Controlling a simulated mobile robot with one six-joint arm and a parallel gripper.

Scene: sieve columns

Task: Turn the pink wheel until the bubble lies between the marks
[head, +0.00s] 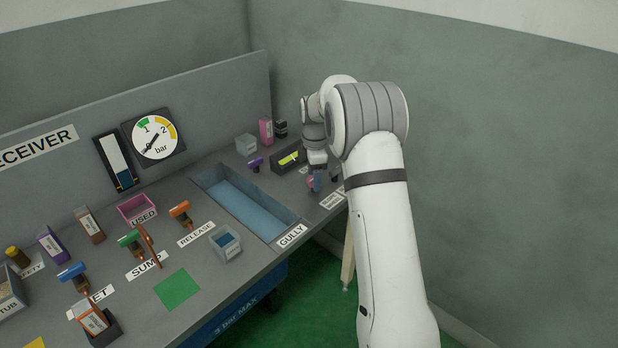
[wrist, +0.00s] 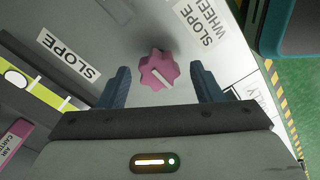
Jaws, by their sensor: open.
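My gripper (wrist: 160,84) is open, with one blue finger on each side of the wheel and a visible gap on both sides. The wheel also shows small in the head view (head: 310,182), partly hidden by my gripper (head: 316,180). The spirit level (wrist: 38,88) has a yellow-green strip, cut by the left edge of the wrist view. A round pale bubble (wrist: 16,78) shows in it; I cannot tell its place between the marks.
A sunken blue gully (head: 245,208) lies left of the wheel. A purple-handled valve (head: 254,163), a pink box (head: 266,131) and a clear tub (head: 246,144) stand behind. In the wrist view, a teal-edged grey thing (wrist: 290,28) is at the top right.

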